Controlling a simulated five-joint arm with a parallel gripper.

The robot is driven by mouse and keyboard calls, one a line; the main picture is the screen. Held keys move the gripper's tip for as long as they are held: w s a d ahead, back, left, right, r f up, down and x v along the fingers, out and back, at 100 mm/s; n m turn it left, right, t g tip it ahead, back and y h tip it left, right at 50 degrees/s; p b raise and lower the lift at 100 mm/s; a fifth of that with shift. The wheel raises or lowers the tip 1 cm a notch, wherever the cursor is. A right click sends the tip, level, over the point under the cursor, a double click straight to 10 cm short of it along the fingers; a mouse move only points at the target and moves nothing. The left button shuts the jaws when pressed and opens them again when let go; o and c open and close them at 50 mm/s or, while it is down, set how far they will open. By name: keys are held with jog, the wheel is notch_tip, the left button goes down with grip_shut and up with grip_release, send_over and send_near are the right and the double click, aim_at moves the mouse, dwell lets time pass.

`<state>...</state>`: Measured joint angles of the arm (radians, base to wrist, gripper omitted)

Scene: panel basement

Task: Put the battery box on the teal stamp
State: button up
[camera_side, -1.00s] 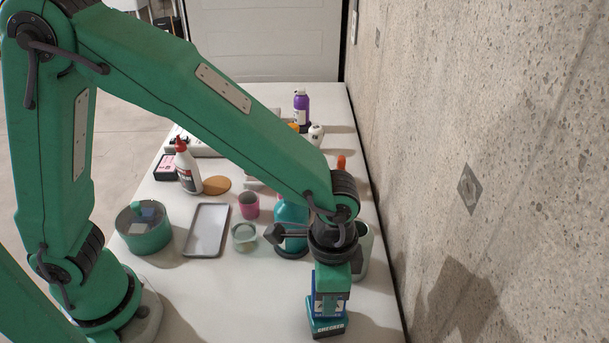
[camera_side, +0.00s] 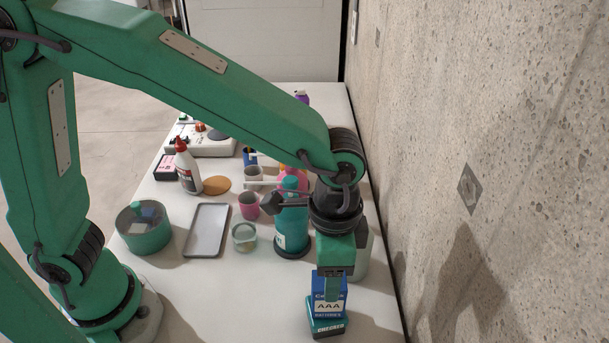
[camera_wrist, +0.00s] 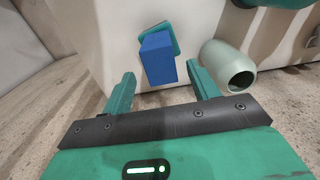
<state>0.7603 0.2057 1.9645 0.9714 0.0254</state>
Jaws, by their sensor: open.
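The blue battery box (camera_side: 328,309), marked AAA, stands upright on the teal stamp (camera_side: 327,328) near the front edge of the table. In the wrist view the blue box (camera_wrist: 158,60) covers much of the stamp (camera_wrist: 175,38), whose teal edge shows behind it. My gripper (camera_side: 333,292) is above the box, with a finger overlapping its upper part in the side view. In the wrist view my gripper (camera_wrist: 160,79) is open, with clear gaps between both fingers and the box.
A teal bottle (camera_side: 291,222) and a pale green container (camera_side: 363,258) stand close behind my gripper. A glass jar (camera_side: 244,237), a grey tray (camera_side: 206,229) and a round green tin (camera_side: 144,230) are to the left. The concrete wall (camera_side: 500,180) borders the right side.

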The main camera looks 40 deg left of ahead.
jog(key=shift+r, duration=3.2)
jog(key=a+r+n+t+h, duration=0.1)
jog(key=a+r+n+t, duration=0.3)
jog(key=a, duration=1.2)
jog(key=s+a+n+t+y, duration=0.1)
jog(key=s+a+n, duration=0.4)
jog(key=a, duration=0.6)
jog(key=shift+s+f+t, duration=0.15)
jog(key=shift+s+t, duration=0.15)
jog(key=shift+s, duration=0.3)
